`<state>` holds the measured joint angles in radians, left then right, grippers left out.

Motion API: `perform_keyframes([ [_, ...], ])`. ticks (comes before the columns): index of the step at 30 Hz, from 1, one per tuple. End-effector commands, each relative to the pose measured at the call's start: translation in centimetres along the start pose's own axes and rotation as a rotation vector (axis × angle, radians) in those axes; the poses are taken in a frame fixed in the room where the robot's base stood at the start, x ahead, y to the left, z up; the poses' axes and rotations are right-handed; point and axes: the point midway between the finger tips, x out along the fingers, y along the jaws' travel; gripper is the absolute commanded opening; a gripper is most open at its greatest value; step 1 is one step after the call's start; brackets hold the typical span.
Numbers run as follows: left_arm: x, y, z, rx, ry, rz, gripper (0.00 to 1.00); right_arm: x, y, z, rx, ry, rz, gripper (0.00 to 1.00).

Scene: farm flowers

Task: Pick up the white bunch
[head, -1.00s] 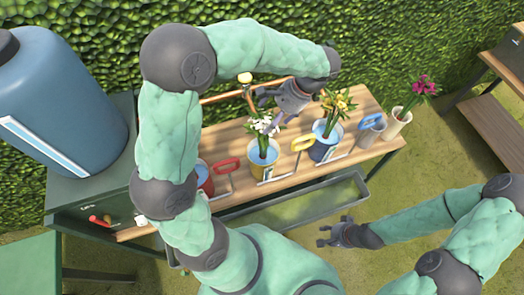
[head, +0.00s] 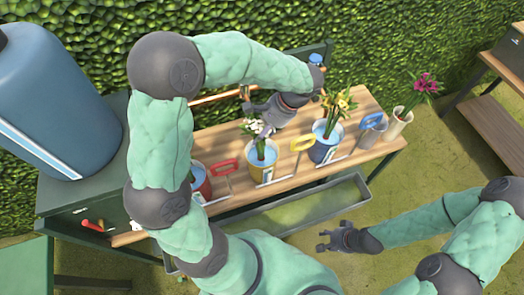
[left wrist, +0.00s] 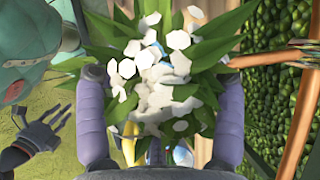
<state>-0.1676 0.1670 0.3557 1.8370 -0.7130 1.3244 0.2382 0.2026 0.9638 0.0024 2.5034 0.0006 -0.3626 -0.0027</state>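The white bunch (head: 251,127) has white blossoms and long green leaves and stands in the yellow pot (head: 263,158) on the wooden bench. My left gripper (head: 257,122) is right at its blossoms and partly hides them. In the left wrist view, the white bunch (left wrist: 155,88) lies between the two spread fingers of my left gripper (left wrist: 160,78), with a gap to each finger near its base. The gripper is open; the stems are mostly hidden under the blossoms. My right gripper (head: 327,238) is open and empty, low in front of the bench.
A blue pot (head: 323,148) with yellow flowers (head: 338,102) stands close on the right. Further right are a grey pot (head: 371,130) and a white pot (head: 398,122) with magenta flowers. A red pot (head: 201,183) stands left. A copper pipe (left wrist: 296,105) runs beside the gripper.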

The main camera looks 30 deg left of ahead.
Motion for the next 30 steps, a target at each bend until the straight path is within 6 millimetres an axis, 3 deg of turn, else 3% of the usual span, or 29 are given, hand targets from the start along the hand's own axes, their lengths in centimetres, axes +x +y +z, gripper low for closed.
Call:
perform_keyframes([
  [1, 0.1, 0.1, 0.0, 0.001, -0.001, 0.001, 0.38, 0.0, 0.0, 0.0, 0.000, 0.000, 0.000, 0.40],
  [4, 0.1, 0.1, 0.0, 0.002, -0.002, 0.001, 0.10, 0.0, 0.0, 0.0, 0.000, 0.000, 0.000, 0.40],
  [14, -0.6, -0.1, 0.3, 0.001, -0.002, 0.001, 0.09, -0.3, -0.1, 0.0, 0.000, 0.000, 0.000, 0.40],
  [24, -6.1, -2.0, 2.4, -0.001, 0.002, 0.000, 0.09, -2.6, -0.9, 0.1, 0.000, 0.000, 0.000, 0.40],
  [30, -8.2, -2.8, 3.4, 0.000, 0.000, 0.000, 0.09, -3.4, -1.2, 0.1, 0.000, 0.000, 0.000, 0.40],
])
